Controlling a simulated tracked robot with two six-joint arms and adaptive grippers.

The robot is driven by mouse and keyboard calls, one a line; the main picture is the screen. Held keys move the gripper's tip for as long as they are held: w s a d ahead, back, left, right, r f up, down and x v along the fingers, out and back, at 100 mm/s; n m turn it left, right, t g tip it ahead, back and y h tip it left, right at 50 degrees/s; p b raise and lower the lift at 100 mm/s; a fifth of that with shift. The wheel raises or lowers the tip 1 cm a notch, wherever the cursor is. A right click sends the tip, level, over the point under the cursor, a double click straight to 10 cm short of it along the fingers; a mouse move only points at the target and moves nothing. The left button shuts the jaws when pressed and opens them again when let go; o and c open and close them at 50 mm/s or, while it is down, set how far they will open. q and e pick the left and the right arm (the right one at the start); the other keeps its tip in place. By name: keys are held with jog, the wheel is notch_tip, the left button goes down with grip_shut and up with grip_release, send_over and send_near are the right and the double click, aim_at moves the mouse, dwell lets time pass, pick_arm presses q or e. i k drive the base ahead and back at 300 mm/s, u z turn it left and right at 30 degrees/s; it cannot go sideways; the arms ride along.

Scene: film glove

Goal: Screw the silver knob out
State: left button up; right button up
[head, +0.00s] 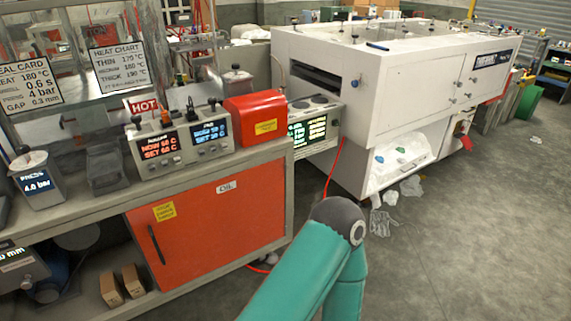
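No silver knob can be picked out with certainty. A press readout unit (42,187) showing 4.0 bar stands at the left on the bench, with a small dark knob on top. Two temperature controllers (160,145) stand side by side on the bench, with small knobs too small to tell apart. A partly cut-off unit with a mm display (17,262) sits lower left with small pale knobs. Neither of my grippers is in view. Only a teal arm link of mine shows, at bottom centre.
A grey bench (85,207) with an orange oil cabinet (205,235) fills the left. A red box (262,107) and a HOT sign (144,105) stand on it. A large white machine (395,90) is behind right. The grey floor (480,230) at right is mostly clear.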

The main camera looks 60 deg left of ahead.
aim_at(27, 284)
jog(key=z, duration=0.55)
jog(key=i, duration=0.2)
jog(key=u, duration=2.8)
jog(key=i, duration=0.2)
jog(key=u, duration=1.85)
jog(key=k, duration=0.5)
jog(key=u, duration=0.45)
jog(key=i, duration=1.6)
jog(key=z, duration=0.4)
